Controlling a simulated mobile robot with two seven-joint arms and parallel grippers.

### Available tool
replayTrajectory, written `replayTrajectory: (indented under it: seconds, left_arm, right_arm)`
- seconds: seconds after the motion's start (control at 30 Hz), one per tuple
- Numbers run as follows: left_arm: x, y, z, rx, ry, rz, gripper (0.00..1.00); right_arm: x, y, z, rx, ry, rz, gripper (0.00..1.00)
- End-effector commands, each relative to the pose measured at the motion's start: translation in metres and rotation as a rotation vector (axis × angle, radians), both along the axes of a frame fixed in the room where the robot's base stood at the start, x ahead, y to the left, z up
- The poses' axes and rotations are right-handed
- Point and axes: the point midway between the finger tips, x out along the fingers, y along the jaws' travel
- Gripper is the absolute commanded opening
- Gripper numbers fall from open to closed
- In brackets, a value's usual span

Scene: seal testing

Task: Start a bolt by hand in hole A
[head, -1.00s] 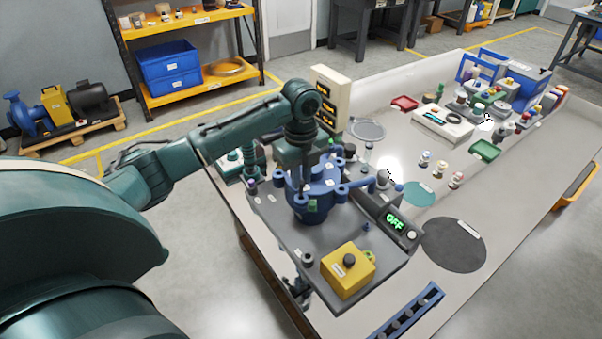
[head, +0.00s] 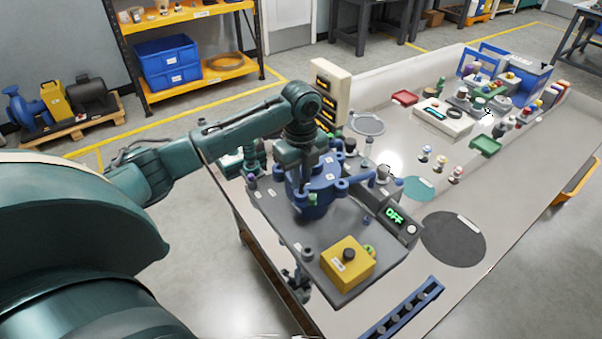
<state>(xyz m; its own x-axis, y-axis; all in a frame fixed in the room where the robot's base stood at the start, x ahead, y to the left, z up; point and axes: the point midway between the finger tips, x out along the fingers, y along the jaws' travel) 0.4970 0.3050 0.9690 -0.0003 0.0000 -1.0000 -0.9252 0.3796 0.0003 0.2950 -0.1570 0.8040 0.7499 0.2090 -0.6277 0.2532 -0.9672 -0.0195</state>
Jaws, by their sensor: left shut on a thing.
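A blue round housing (head: 318,202) with bolt lugs around its rim stands on the grey test plate (head: 290,238). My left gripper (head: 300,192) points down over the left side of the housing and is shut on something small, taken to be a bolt. The fingers and what they hold are too small and covered to make out, so I cannot tell whether it touches hole A. The letter of each hole cannot be read. Small blue and green parts sit around the housing. My right gripper is not in view.
A yellow box with a black button (head: 348,264) sits at the plate's front. A display reading OFF (head: 396,214) is to the right. A blue rack (head: 403,308) lies at the front edge. A dark round mat (head: 453,239) is bare. Bottles and trays stand farther back.

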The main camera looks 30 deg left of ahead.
Motion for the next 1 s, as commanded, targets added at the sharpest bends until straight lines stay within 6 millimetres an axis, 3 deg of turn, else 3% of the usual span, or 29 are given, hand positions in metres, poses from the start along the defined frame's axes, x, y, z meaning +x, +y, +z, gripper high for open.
replayTrajectory:
  seconds: [1.0]
  left_arm:
    - [-0.0001,-0.0002,-0.0108,0.0,0.0,0.0,0.0]
  right_arm:
    - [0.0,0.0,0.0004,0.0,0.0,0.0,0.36]
